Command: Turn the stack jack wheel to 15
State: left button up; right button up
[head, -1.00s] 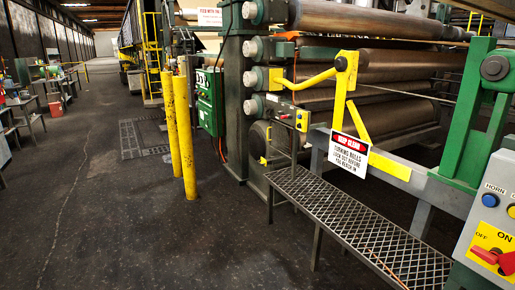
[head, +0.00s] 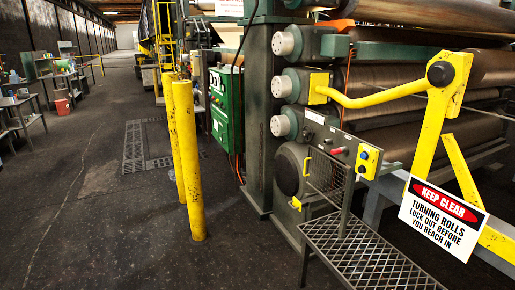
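The calender stack of large brown rolls (head: 425,85) stands at the right, with pale round roll ends (head: 284,43) on its dark frame. A green cabinet (head: 219,115) with a white label and small controls is on the left side of the frame. A dark round disc (head: 289,173) sits low on the frame, partly behind a wire guard. I cannot tell which part, if any, is the stack jack wheel, and no reading of 15 is legible. Neither of my grippers is in view.
Two yellow posts (head: 187,160) stand in front of the cabinet. A grated step (head: 365,255), a control panel (head: 340,146), a yellow arm (head: 385,94) and a "Keep clear" sign (head: 443,217) are at the right. The floor (head: 85,225) at left is open; benches line the far left.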

aim_at(305, 134)
jog(key=i+z, duration=0.1)
jog(key=i, duration=0.4)
jog(key=i+j+z, duration=0.1)
jog(key=i, duration=0.4)
jog(key=i+j+z, duration=0.1)
jog(key=i, duration=0.35)
jog(key=i+j+z, duration=0.15)
jog(key=i, duration=0.35)
